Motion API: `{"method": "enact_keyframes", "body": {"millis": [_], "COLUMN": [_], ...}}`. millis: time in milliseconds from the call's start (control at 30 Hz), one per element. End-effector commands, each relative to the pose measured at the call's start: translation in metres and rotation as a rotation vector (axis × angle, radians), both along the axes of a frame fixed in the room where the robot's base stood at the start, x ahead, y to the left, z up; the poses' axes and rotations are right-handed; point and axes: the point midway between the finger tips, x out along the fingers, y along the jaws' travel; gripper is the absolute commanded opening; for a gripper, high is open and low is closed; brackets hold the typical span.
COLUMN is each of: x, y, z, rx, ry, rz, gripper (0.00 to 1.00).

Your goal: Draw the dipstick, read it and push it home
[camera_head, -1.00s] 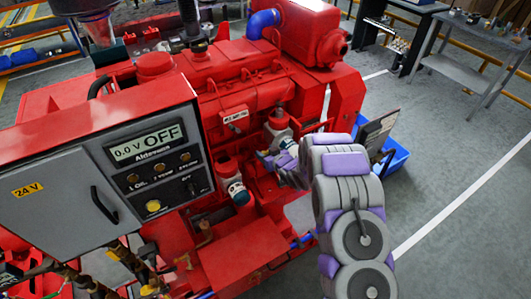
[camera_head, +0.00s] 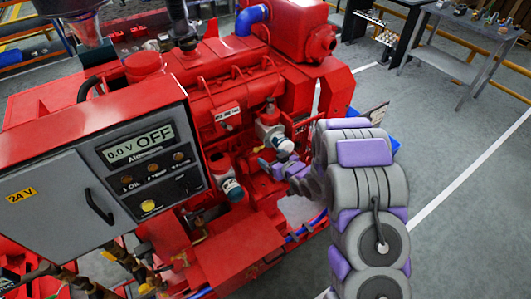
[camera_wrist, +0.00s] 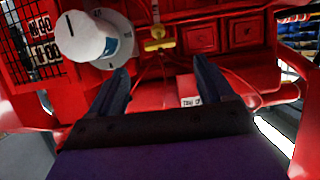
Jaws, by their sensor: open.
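A yellow handle (camera_wrist: 157,40), which looks like the dipstick's grip, stands against the red engine in the wrist view, ahead of and between my fingertips. A thin line runs down below it; I cannot tell whether this is the stick or its tube. My gripper (camera_wrist: 161,68) is open, its two dark fingers spread with nothing between them, and the handle is apart from them. In the head view my gripper (camera_head: 272,168) is at the side of the red engine (camera_head: 235,75). I cannot make out the handle there.
A white dial-marked cylinder (camera_wrist: 97,36) is close to the left finger in the wrist view. A white-capped fitting (camera_head: 233,189) and the grey control panel (camera_head: 140,165) reading "OFF" stand left of my arm. Open floor (camera_head: 465,215) is at the right.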

Motion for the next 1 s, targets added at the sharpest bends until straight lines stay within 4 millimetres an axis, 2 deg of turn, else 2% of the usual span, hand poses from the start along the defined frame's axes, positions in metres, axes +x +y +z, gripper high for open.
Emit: {"method": "enact_keyframes", "body": {"millis": [100,400,1000], "x": [-0.018,-0.046,-0.048], "y": [-0.014,-0.031,-0.033], "z": [0.010,0.022,0.024], "rx": [-0.002,-0.002,-0.001], "ry": [0.002,0.004,0.001], "rz": [-0.003,-0.001,-0.001], "gripper": [0.81,0.81,0.81]}}
